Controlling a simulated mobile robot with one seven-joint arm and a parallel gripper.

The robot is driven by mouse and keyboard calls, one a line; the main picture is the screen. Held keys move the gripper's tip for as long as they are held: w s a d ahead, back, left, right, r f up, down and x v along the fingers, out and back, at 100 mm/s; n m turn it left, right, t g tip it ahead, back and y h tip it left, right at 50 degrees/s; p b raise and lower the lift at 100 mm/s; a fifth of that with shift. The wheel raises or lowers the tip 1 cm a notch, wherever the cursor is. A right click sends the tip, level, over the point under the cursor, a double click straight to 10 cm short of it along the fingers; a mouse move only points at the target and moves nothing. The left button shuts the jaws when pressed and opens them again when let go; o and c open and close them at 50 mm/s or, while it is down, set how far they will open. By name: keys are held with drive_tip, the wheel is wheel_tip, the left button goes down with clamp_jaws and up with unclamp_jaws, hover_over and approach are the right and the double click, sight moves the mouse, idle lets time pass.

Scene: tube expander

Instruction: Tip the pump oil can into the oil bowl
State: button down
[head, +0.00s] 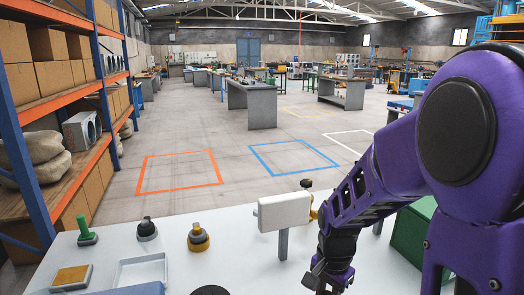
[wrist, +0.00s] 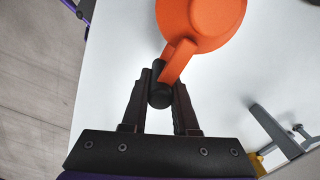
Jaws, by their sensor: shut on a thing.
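In the wrist view, my gripper (wrist: 161,72) is shut on the black grip at the end of the short orange arm of a round orange body (wrist: 200,20), which I take for the pump oil can. The orange body is cut off by the top edge of that view, so its spout and whole shape are hidden. The white table top lies below it; I cannot tell whether it touches. In the head view, a dark round thing (head: 210,290) is cut off at the bottom edge; it may be the oil bowl, but its inside is not shown.
The white table (head: 240,255) carries a green-handled tool (head: 86,233), two dark-topped knobs (head: 147,230), (head: 198,238), a tray (head: 142,271) and a white box on a post (head: 284,211). A green case (head: 408,235) stands at right.

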sight(328, 293)
drive_tip(key=shift+r+p, duration=0.35)
drive_tip(key=shift+r, duration=0.3)
idle(0.4)
drive_tip(key=shift+r+p, duration=1.65)
drive_tip(key=shift+r, duration=1.35)
